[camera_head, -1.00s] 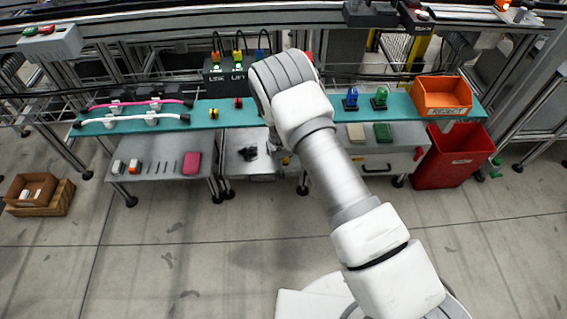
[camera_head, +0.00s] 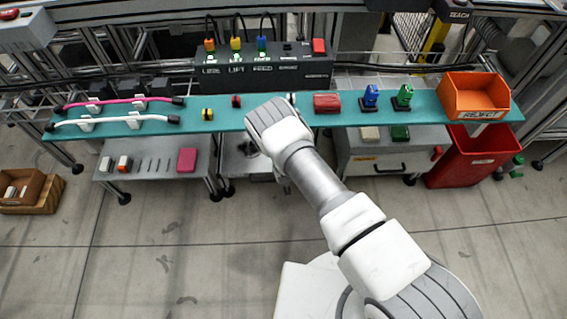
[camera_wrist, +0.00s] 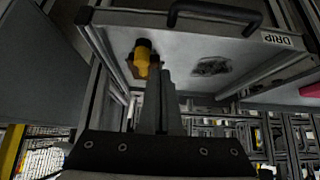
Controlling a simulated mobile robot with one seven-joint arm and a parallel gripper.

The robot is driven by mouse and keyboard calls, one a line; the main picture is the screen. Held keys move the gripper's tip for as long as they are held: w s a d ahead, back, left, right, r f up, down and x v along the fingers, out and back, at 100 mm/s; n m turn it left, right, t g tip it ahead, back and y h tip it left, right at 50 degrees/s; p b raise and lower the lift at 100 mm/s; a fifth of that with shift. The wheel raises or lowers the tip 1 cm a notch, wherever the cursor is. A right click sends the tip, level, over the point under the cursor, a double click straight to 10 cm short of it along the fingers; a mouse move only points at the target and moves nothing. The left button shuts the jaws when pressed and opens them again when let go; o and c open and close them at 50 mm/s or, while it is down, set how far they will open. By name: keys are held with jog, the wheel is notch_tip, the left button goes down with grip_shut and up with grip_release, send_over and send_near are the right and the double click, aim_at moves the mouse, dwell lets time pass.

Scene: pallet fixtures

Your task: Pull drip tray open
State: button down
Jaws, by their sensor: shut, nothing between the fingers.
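The drip tray (camera_wrist: 185,85) fills the upper part of the wrist view, its grey inside showing a dark stain (camera_wrist: 210,67) and a yellow-and-black object (camera_wrist: 142,55). Its black bar handle (camera_wrist: 215,13) is at the top edge, beside a white DRIP label (camera_wrist: 279,40). My gripper (camera_wrist: 161,78) is shut and empty; its fingers appear over the tray, below the handle in the picture and apart from it. In the head view, part of the tray (camera_head: 237,166) shows under the teal bench, left of my arm. The arm hides its right part and the gripper.
The teal bench (camera_head: 225,121) runs above the tray. A grey shelf (camera_head: 147,166) with small parts stands to the left. A white drawer cabinet (camera_head: 365,165) and a red bin (camera_head: 468,160) are to the right. The floor in front is open.

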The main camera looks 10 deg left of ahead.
jog(key=b+x, duration=0.5)
jog(key=x, duration=0.4)
jog(key=shift+w+f, duration=0.1)
jog(key=shift+f, duration=0.3)
jog(key=shift+s+d+r, duration=0.1)
jog(key=shift+s+r, duration=0.05)
jog(key=shift+s, duration=0.4)
jog(key=shift+s+d+r, duration=0.1)
jog(key=shift+s+r, duration=0.1)
jog(key=shift+s, duration=0.35)
jog(key=shift+s+d, duration=0.25)
jog(key=shift+s, duration=0.7)
jog(key=shift+s+d, duration=0.1)
